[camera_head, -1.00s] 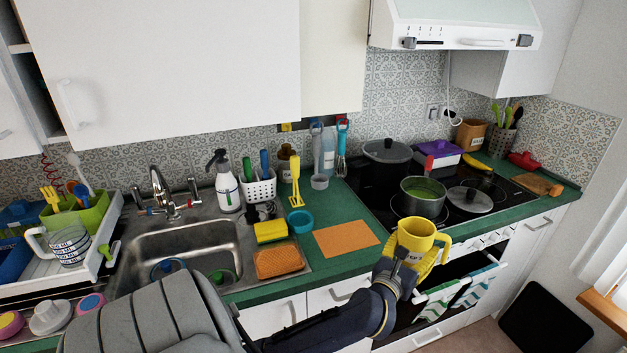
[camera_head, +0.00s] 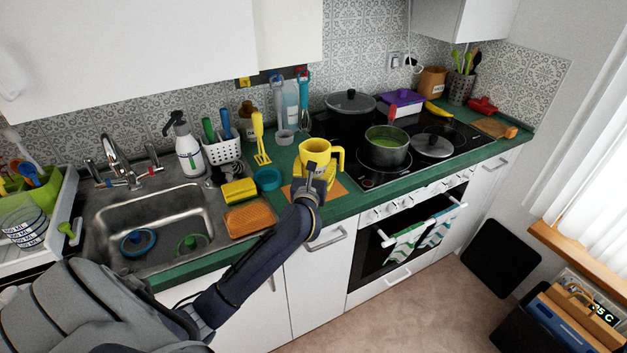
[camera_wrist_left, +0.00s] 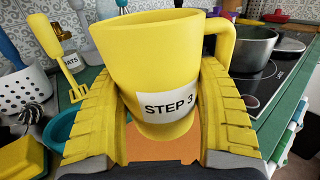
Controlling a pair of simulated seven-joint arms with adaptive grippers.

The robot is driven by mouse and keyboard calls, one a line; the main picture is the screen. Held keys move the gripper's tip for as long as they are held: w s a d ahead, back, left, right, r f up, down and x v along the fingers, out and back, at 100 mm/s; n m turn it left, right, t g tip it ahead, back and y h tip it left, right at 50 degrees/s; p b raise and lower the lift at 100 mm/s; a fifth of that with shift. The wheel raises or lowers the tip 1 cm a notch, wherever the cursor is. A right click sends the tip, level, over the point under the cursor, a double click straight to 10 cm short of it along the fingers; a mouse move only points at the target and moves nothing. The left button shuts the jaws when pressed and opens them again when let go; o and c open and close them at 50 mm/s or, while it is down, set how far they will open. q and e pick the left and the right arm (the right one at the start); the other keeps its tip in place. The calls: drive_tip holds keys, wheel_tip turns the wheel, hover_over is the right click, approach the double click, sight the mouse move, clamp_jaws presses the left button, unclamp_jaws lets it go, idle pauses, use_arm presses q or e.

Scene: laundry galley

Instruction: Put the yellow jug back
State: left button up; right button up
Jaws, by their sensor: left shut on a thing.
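The yellow jug (camera_head: 315,156) is upright in my left gripper (camera_head: 312,182), above the orange mat (camera_head: 337,191) on the green counter. In the left wrist view the jug (camera_wrist_left: 150,60) carries a white "STEP 3" label, and its handle points right. The left gripper's yellow fingers (camera_wrist_left: 150,115) are shut on the jug's two sides. The orange mat (camera_wrist_left: 160,146) shows below the jug in that view. I cannot tell for sure whether the jug's base touches it. My right gripper is not in view.
A teal bowl (camera_head: 268,179), a yellow spatula (camera_head: 259,135) and a yellow sponge (camera_head: 238,191) stand left of the mat. The hob with a pot of green soup (camera_head: 387,147) is to the right. The sink (camera_head: 150,222) lies further left.

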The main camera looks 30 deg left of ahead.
use_arm(q)
drive_tip(key=shift+f, duration=2.3)
drive_tip(key=shift+f, duration=0.1)
drive_tip(key=o, duration=1.6)
drive_tip(key=v, duration=1.2)
drive_tip(key=shift+s, duration=0.1)
drive_tip(key=shift+v, duration=4.4)
